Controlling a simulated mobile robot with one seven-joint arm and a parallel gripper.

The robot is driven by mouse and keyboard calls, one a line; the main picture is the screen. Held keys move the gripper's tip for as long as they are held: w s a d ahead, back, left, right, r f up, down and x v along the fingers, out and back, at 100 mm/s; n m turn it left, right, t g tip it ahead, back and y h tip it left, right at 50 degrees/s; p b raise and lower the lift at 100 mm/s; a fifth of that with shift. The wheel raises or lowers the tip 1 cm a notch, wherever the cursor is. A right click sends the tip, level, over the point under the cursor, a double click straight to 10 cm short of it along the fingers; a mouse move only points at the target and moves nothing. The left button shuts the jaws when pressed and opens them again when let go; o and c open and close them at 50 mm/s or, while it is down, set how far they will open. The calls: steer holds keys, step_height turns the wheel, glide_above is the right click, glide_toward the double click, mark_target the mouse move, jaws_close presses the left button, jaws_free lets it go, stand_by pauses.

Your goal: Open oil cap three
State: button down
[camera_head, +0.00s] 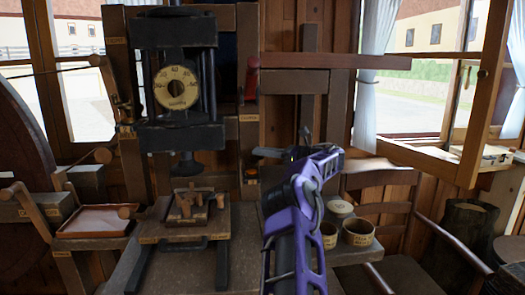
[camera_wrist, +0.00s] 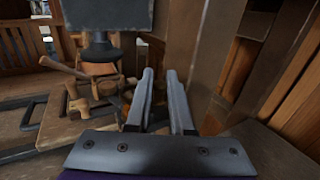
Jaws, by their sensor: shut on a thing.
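My gripper (camera_head: 272,152) is in front of the wooden post right of the press, its grey fingers pointing away from me. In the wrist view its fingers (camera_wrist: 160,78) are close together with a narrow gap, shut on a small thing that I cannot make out. I cannot identify oil cap three for certain in either view. A small dark round part with an orange band (camera_head: 251,175) is low on the post, just left of and below the fingers. Small labels are on the frame, too small to read.
The press (camera_head: 180,140) with its round dial stands left of my gripper. Below its ram, a small block (camera_head: 189,213) holds wooden pieces. Two round tubs (camera_head: 358,233) stand on the bench to the right, near a chair (camera_head: 385,190). A shelf (camera_head: 335,62) hangs above my arm.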

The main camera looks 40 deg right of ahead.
steer(key=shift+w+r+n+g+y, duration=0.15)
steer(key=shift+n+g+y, duration=0.3)
steer(key=shift+y, duration=0.25)
steer(key=c, duration=0.8)
jaws_free()
steer(key=p+v, duration=0.1)
steer(key=v, duration=1.6)
steer(key=shift+s, duration=0.2)
